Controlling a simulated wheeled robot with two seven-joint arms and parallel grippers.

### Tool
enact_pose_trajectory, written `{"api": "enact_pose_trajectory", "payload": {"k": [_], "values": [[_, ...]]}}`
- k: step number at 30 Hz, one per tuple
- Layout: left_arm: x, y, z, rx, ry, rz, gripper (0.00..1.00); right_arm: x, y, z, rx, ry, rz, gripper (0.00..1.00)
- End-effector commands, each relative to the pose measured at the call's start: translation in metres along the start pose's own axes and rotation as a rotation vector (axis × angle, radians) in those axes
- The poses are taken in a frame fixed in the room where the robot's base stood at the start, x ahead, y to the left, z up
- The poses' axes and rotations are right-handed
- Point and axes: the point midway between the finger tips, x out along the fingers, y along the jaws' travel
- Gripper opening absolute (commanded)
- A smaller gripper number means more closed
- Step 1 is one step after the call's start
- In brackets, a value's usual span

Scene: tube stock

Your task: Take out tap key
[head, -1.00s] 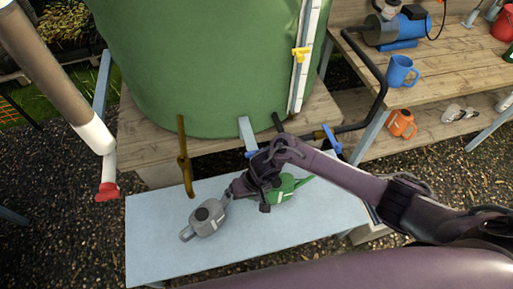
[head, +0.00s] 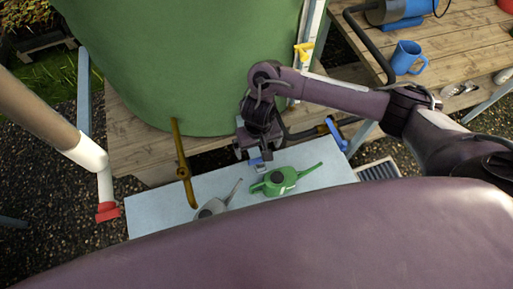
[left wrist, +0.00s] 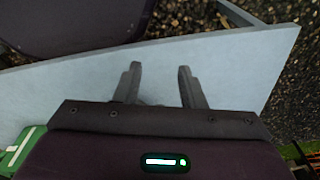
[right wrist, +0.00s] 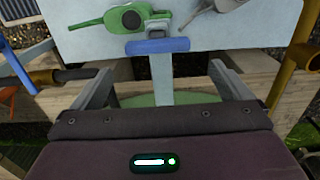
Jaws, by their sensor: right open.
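A T-shaped piece with a blue crossbar (right wrist: 158,46) and a pale grey stem (right wrist: 160,92) shows in the right wrist view; it looks like the tap key. In the head view only a bit of its blue part (head: 254,161) shows below my right gripper (head: 258,150), which hides the rest. My right gripper (right wrist: 160,82) is open in its wrist view. Its fingers stand well apart on both sides of the stem, and I see no contact. My left gripper (left wrist: 158,70) is open and empty over the pale blue bench (left wrist: 235,60). It does not show in the head view.
A green watering can (head: 280,180) and a grey one (head: 212,207) stand on the bench. The large green tank (head: 160,60) is behind. A brass tap (head: 182,165) hangs left and a blue-handled tap (head: 337,135) right of my right gripper. My purple arm covers the bottom.

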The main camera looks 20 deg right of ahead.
Motion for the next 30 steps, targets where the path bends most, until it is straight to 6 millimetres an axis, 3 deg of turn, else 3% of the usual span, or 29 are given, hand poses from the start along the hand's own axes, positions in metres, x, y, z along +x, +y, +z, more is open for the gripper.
{"api": "enact_pose_trajectory", "payload": {"k": [4, 11, 17, 21, 25, 30], "values": [[0.015, 0.004, 0.016, 0.002, -0.019, 0.004, 0.36, 0.022, -0.001, 0.002, 0.000, -0.004, -0.002, 0.98], [0.020, 0.009, 0.045, 0.004, -0.061, 0.010, 0.36, 0.048, 0.002, 0.006, 0.001, -0.005, 0.001, 0.98], [0.023, 0.008, 0.036, 0.003, -0.047, 0.009, 0.36, 0.073, 0.003, 0.006, -0.001, -0.003, 0.000, 0.98], [0.023, 0.005, 0.019, 0.002, -0.021, 0.006, 0.36, 0.076, 0.002, 0.005, -0.001, -0.001, -0.001, 0.98], [0.023, 0.005, 0.014, 0.001, -0.013, 0.005, 0.36, 0.075, 0.002, 0.005, -0.001, -0.001, -0.001, 0.98], [0.023, 0.005, 0.020, 0.000, -0.023, 0.006, 0.36, 0.075, 0.002, 0.005, -0.001, -0.001, -0.001, 0.77]]}}
